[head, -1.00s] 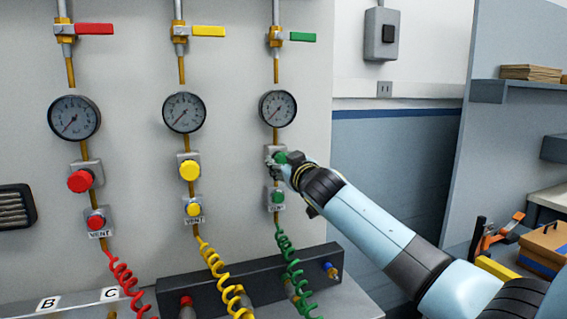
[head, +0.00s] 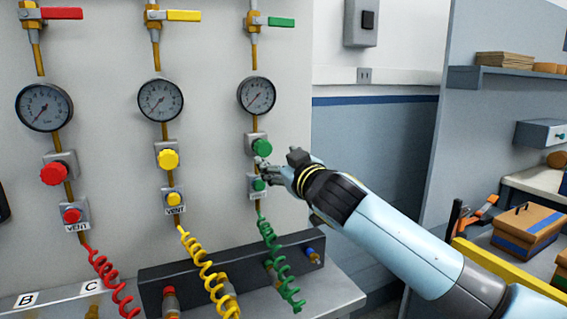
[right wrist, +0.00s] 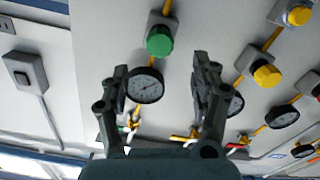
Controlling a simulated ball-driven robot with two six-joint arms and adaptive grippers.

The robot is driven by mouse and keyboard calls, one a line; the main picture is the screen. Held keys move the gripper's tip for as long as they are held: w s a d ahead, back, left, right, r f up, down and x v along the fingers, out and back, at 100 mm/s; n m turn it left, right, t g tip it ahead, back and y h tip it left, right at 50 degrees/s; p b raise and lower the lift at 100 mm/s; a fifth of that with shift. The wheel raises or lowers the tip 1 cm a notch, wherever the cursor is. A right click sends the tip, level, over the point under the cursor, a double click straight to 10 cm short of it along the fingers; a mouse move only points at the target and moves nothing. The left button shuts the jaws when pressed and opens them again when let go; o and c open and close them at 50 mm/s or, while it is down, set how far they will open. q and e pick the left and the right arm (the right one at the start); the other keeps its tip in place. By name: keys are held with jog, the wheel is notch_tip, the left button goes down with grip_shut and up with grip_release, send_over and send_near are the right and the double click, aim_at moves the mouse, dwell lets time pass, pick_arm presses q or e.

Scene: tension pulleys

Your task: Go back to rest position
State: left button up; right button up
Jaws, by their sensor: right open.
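My right gripper (head: 272,170) is in front of the panel, beside the green column, just below and right of the green knob (head: 262,147). In the right wrist view its two fingers (right wrist: 162,85) stand apart with nothing between them. The green knob shows there too (right wrist: 160,41), beyond the fingertips and apart from them. The green vent button (head: 258,185) is just below the gripper in the head view. My left gripper is not in view.
The panel (head: 205,110) carries red, yellow and green columns with gauges, knobs and coiled hoses. A black manifold block (head: 190,272) sits below on a ledge. The space between panel and shelf looks free.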

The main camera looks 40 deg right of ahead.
jog(key=shift+v, duration=0.95)
